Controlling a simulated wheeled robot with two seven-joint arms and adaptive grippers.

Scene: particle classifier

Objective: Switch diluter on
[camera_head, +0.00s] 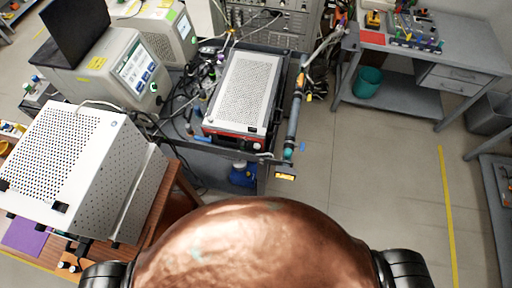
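No device carries a label that I can read as diluter, so I cannot tell for sure which one it is. A white perforated box with a red base (243,92) lies on the dark cart (228,157) in the middle; small knobs or switches show on its near red face, too small to read. A larger white perforated box (62,152) stands at the left on a brown table. A light grey instrument with a lit screen and blue buttons (118,72) stands behind it. Neither my left nor my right gripper is in view.
Cables and tubes (192,98) run between the instruments and the cart. A tube assembly (294,112) stands along the cart's right side. A grey workbench (440,65) with a teal bin (367,82) is at the upper right. The floor (370,165) right of the cart is clear.

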